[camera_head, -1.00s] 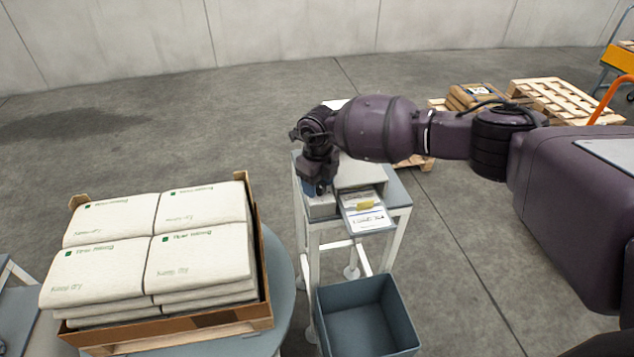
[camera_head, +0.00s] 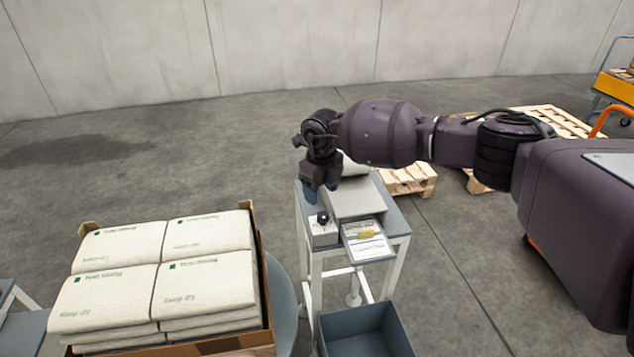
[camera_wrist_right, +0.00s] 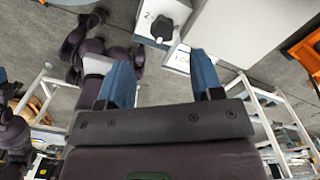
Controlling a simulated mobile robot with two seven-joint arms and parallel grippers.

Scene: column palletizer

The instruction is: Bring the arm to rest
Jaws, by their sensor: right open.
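My right arm reaches in from the right in the head view. Its gripper (camera_head: 320,192) hangs over the small stand, just above and apart from a black knob (camera_head: 322,217) on a pale box. In the right wrist view the two blue fingers (camera_wrist_right: 163,80) are spread with nothing between them. The knob (camera_wrist_right: 161,28) shows beyond them, on a face marked 2. My left gripper is not in view.
The stand (camera_head: 398,222) also carries a grey machine (camera_head: 357,203) and a tray with a printed sheet (camera_head: 367,245). A blue-grey bin (camera_head: 398,338) is below. Stacked white bags (camera_head: 205,285) fill a carton at left. Pallets (camera_head: 408,178) lie behind the arm.

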